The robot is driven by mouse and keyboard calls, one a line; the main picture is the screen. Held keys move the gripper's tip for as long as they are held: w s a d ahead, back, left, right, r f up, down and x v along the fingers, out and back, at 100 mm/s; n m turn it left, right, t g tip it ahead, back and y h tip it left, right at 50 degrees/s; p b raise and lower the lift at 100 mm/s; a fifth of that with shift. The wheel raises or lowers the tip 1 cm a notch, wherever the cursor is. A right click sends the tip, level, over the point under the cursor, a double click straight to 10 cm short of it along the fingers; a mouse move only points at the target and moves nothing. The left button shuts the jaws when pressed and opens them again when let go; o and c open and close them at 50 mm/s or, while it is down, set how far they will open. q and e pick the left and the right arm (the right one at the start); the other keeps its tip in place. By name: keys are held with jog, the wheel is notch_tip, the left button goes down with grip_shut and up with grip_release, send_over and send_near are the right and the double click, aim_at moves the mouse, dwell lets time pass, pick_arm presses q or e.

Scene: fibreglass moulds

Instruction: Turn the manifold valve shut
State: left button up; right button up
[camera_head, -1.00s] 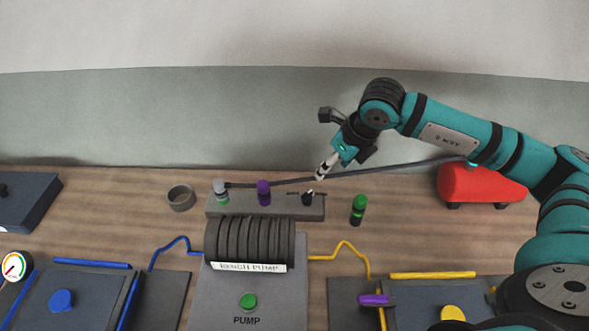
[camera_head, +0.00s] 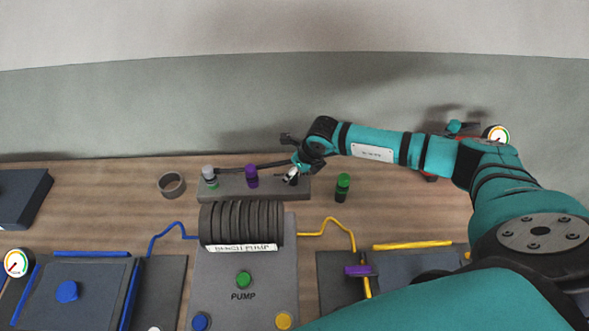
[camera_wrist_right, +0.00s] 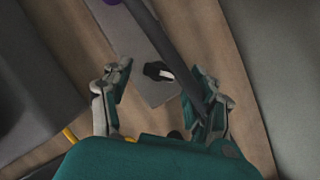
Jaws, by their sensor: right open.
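The grey manifold block (camera_head: 233,187) lies at the back of the bench, behind the pump. On its right end is a small black valve with a white lever, mostly covered by my gripper in the head view. In the right wrist view, the valve (camera_wrist_right: 157,72) sits on the block (camera_wrist_right: 133,62) in the gap between my fingers, beyond the fingertips. My right gripper (camera_head: 293,176) is low over that end, open and empty; both fingers also show in the right wrist view (camera_wrist_right: 160,90). Whether it touches the valve I cannot tell. My left gripper is out of view.
A dark hose (camera_wrist_right: 168,45) runs over the block, close to one finger. A purple fitting (camera_head: 252,175) and a grey-green fitting (camera_head: 209,176) stand on the block. A green-capped fitting (camera_head: 343,187) stands to the right. The bench pump (camera_head: 242,224) is in front.

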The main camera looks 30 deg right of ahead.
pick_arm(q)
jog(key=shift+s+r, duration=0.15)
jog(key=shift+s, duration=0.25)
pick_arm(e)
jog(key=shift+x, duration=0.75)
